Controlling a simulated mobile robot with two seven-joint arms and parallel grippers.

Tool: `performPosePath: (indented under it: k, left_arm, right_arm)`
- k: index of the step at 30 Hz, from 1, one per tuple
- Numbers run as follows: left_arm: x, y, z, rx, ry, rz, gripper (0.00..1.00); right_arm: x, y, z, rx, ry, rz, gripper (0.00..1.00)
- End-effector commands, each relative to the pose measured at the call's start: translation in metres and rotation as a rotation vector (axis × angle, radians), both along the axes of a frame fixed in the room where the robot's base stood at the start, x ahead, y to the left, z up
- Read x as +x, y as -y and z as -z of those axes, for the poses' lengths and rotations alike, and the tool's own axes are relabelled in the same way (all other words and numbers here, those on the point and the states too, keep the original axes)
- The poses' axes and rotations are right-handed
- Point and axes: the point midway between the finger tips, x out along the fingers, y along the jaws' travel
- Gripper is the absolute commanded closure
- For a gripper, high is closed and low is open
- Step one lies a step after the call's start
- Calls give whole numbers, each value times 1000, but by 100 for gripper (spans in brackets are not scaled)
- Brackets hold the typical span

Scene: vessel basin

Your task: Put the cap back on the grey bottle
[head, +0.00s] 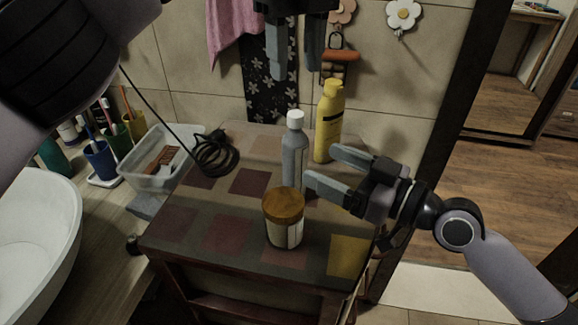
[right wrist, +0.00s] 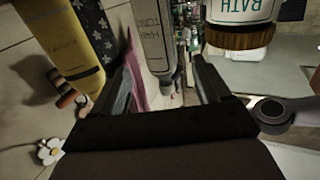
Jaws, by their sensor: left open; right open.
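The grey bottle (head: 293,160) stands upright on the patchwork-topped table. A white cap (head: 295,120) is at its top; I cannot tell whether it is fully seated. My left gripper (head: 296,68) is open and empty, pointing down above the bottle and cap, apart from them. My right gripper (head: 322,168) is open, its fingertips just right of the bottle's body. In the right wrist view the bottle (right wrist: 153,35) appears upside down, ahead between the fingers, with nothing gripped.
A jar with a wooden lid (head: 284,204) stands in front of the grey bottle. A yellow bottle (head: 328,122) stands behind to the right. A black coiled cord (head: 214,157) lies at the table's left, near a clear bin (head: 140,172). The table's front left is clear.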

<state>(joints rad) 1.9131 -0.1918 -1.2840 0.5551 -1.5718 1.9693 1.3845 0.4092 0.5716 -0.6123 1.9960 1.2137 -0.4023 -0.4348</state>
Motion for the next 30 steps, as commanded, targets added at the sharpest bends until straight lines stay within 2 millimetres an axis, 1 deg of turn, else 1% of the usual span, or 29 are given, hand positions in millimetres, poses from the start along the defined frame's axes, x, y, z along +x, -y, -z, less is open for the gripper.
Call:
performPosePath:
  k: [6, 10, 14, 24, 30]
  left_arm:
    - [0, 0, 0, 0, 0, 0, 52]
    - [0, 0, 0, 0, 0, 0, 52]
    - [0, 0, 0, 0, 0, 0, 52]
    - [0, 0, 0, 0, 0, 0, 52]
    - [0, 0, 0, 0, 0, 0, 52]
  right_arm:
    - [0, 0, 0, 0, 0, 0, 24]
    - [3, -4, 0, 1, 0, 0, 24]
    - [10, -15, 0, 3, -1, -1, 24]
    - [34, -49, 0, 2, -1, 0, 24]
    - [40, -58, 0, 0, 0, 1, 24]
